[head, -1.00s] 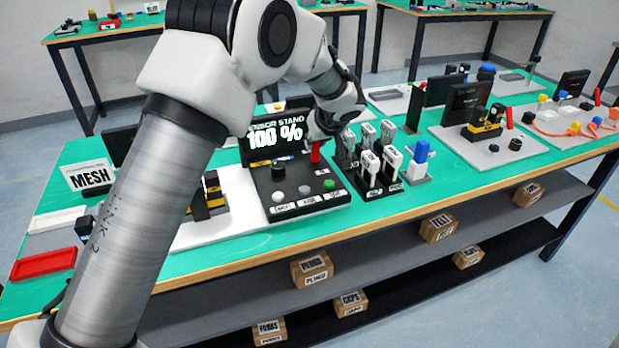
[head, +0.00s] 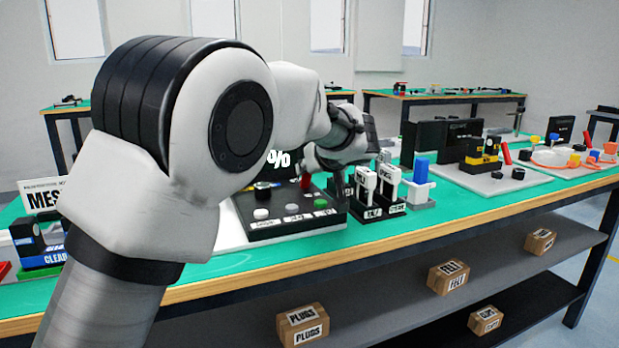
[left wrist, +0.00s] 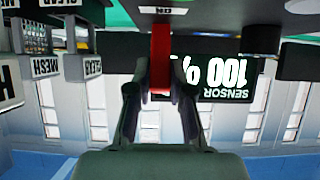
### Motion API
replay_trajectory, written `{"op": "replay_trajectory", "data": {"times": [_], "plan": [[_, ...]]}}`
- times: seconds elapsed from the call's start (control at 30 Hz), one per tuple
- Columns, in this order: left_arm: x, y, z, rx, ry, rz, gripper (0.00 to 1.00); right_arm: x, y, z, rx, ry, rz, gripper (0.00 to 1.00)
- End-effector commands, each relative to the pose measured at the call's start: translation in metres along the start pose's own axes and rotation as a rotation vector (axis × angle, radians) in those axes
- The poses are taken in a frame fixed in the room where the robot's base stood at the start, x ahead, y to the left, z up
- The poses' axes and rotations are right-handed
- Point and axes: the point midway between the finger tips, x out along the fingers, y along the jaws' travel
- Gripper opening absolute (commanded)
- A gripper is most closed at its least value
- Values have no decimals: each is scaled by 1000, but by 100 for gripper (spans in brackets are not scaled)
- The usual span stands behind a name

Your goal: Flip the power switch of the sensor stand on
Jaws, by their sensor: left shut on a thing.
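The sensor stand (head: 285,228) is a dark panel on the bench with white, grey and green buttons along its front. Its screen, mostly hidden by my arm in the head view, shows upside down in the left wrist view (left wrist: 222,78) and reads "SENSOR" and "100 %". The red switch lever (head: 305,183) stands behind the buttons. In the left wrist view the lever (left wrist: 160,55) is between the fingers of my left gripper (left wrist: 161,88), which is shut on it. In the head view my left gripper (head: 312,170) is largely hidden by its wrist. My right gripper is out of view.
A black rack (head: 377,212) with grey labelled pieces stands close to the right of the stand. A blue-topped piece (head: 421,170) is beyond it. Another station with a red lever (head: 507,157) is farther right.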

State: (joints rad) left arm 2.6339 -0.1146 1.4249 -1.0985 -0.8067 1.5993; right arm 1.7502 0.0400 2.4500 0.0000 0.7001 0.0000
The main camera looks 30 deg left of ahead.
Motion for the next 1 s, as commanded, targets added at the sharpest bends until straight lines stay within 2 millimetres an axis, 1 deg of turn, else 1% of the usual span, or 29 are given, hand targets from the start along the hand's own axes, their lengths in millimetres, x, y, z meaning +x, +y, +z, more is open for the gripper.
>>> {"op": "replay_trajectory", "data": {"times": [0.27,0.3,0.37,0.63,0.73,0.87,0.97,1.0], "plan": [[0,0,0,1,0,0,0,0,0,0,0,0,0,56],[0,0,0,1,0,0,24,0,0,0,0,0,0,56],[0,0,0,1,0,0,45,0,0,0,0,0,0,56],[0,0,0,0,0,0,46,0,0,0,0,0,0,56],[-5,0,-1,0,1,1,46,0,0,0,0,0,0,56],[-26,0,-1,-1,3,1,46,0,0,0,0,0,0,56],[-51,0,-2,0,5,1,46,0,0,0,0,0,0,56],[-63,0,-2,0,6,1,46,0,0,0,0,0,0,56]]}}
